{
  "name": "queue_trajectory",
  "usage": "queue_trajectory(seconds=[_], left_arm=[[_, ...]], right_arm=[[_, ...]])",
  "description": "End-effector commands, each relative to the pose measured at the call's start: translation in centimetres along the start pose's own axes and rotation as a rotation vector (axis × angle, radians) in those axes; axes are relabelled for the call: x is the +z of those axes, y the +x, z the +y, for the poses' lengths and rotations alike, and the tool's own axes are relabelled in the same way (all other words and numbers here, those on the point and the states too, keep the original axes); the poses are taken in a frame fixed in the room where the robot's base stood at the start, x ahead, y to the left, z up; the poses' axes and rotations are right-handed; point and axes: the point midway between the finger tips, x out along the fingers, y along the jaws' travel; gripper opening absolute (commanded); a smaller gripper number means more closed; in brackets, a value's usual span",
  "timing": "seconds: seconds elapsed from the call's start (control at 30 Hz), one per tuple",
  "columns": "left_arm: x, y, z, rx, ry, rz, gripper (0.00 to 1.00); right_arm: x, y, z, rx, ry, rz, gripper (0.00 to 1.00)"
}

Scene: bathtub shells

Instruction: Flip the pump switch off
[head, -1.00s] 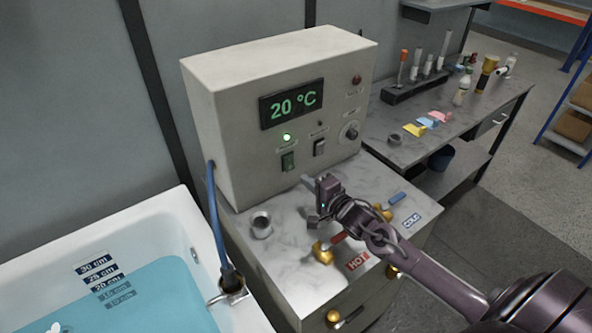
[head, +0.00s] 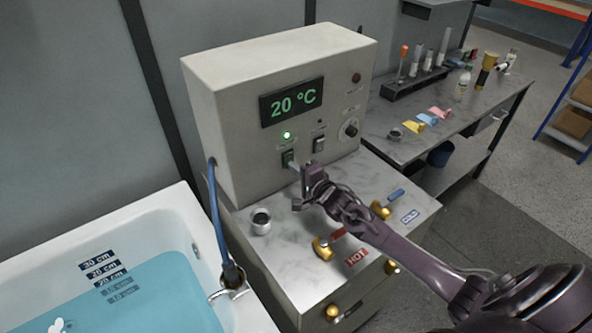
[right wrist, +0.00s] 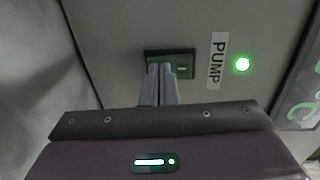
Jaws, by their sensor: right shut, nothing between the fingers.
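The pump switch (head: 287,157) is a green rocker on the front of the beige control box (head: 225,130), under a lit green lamp (head: 287,135). In the right wrist view the switch (right wrist: 181,64) sits beside the PUMP label (right wrist: 216,60) and the glowing lamp (right wrist: 242,64). My right gripper (head: 295,166) is shut and empty. Its fingertips (right wrist: 160,70) are at the switch and cover part of it; I cannot tell whether they touch it. My left gripper is not in view.
A second switch (head: 319,145) and a knob (head: 351,130) are to the right on the box. A water-filled bathtub (head: 190,225) stands at left.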

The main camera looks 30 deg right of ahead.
Motion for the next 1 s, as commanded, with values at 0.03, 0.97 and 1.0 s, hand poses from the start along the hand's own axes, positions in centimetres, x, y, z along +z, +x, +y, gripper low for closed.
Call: queue_trajectory(seconds=[0.03, 0.97, 1.0], left_arm=[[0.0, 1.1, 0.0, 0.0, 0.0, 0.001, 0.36], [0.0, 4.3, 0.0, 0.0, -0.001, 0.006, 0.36], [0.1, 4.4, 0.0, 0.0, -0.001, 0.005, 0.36]], right_arm=[[0.1, 0.2, 0.8, -0.015, 0.003, 0.0, 0.0], [0.0, -5.9, 1.4, -0.108, 0.001, -0.001, 0.0], [0.0, -6.3, 1.4, -0.107, 0.001, 0.0, 0.0]])
